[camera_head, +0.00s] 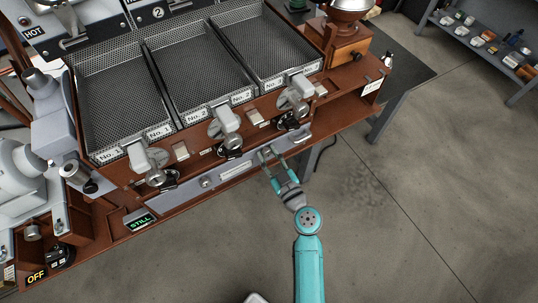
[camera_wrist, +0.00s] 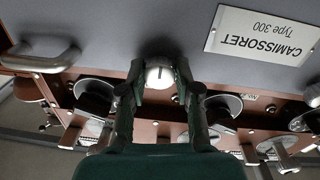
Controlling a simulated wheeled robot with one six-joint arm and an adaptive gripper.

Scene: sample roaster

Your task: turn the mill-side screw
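The mill-side screw (camera_wrist: 159,73) is a round, pale metal head with a dark slot. In the wrist view it lies between my gripper's fingertips (camera_wrist: 160,78), on the grey front panel (camera_wrist: 110,22). The fingertips are at both sides of the head and look closed on it. The slot runs nearly upright in that view. In the head view my gripper (camera_head: 268,154) reaches the right part of the grey panel and its fingers hide the screw. A second screw (camera_head: 205,182) shows uncovered further left on the same panel.
A white label plate (camera_wrist: 262,36) and a metal handle (camera_wrist: 40,58) flank the screw in the wrist view. Discharge spouts (camera_head: 228,122) stick out above the panel. The mill (camera_head: 346,38) stands at the upper right. The floor (camera_head: 400,200) at right is open.

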